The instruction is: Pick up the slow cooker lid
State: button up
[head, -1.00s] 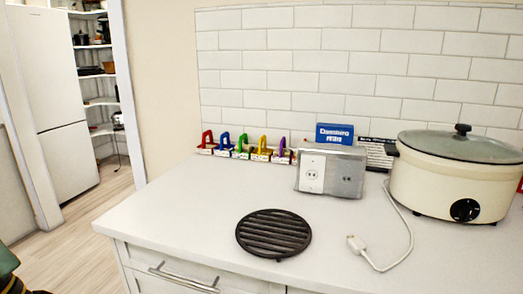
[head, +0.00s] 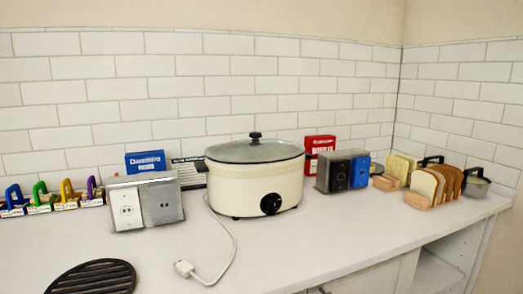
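The slow cooker lid (head: 254,150) is a grey, see-through disc with a dark knob (head: 255,136) on top. It rests on the cream slow cooker (head: 256,190), which stands upright on the white counter near the middle of the head view. A black dial is on the cooker's front, and a white cord with a plug (head: 184,268) runs from its left side forward over the counter. My gripper is not in view.
A metal outlet box (head: 145,202) and blue box (head: 146,162) stand left of the cooker. A red box (head: 319,149), a dark and blue unit (head: 342,172) and bread slices (head: 433,184) stand right. A black round grate (head: 92,278) lies front left. The counter before the cooker is mostly clear.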

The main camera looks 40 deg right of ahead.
aim_at(256, 149)
jog(key=z, duration=0.9)
jog(key=i+l+z, duration=0.15)
jog(key=l, duration=0.15)
jog(key=l+z, duration=0.2)
jog(key=i+l+z, duration=0.15)
jog(key=l, duration=0.25)
jog(key=i+l, duration=0.2)
jog(key=i+j, duration=0.25)
jog(key=i, duration=0.15)
jog(key=i+j, duration=0.25)
jog(key=i, duration=0.2)
